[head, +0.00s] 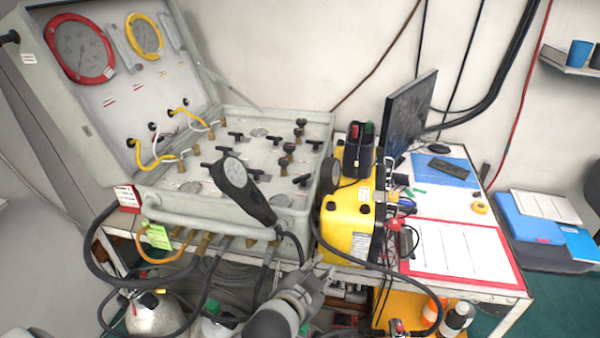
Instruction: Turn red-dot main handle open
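The air panel (285,118) is an open grey case with a row-like spread of small black handles (236,136) on its flat deck. Several of these handles look alike, and I cannot make out a red dot on any of them at this size. A grey and black handset-like device (240,190) stands up in front of the deck and hides part of it. My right gripper is not in view.
The raised lid holds a red-ringed gauge (80,47) and a yellow-ringed gauge (145,36). A yellow box (348,222) stands right of the panel, beside a monitor (408,112) and a red-edged sheet (458,252). Black hoses (205,290) hang along the front edge.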

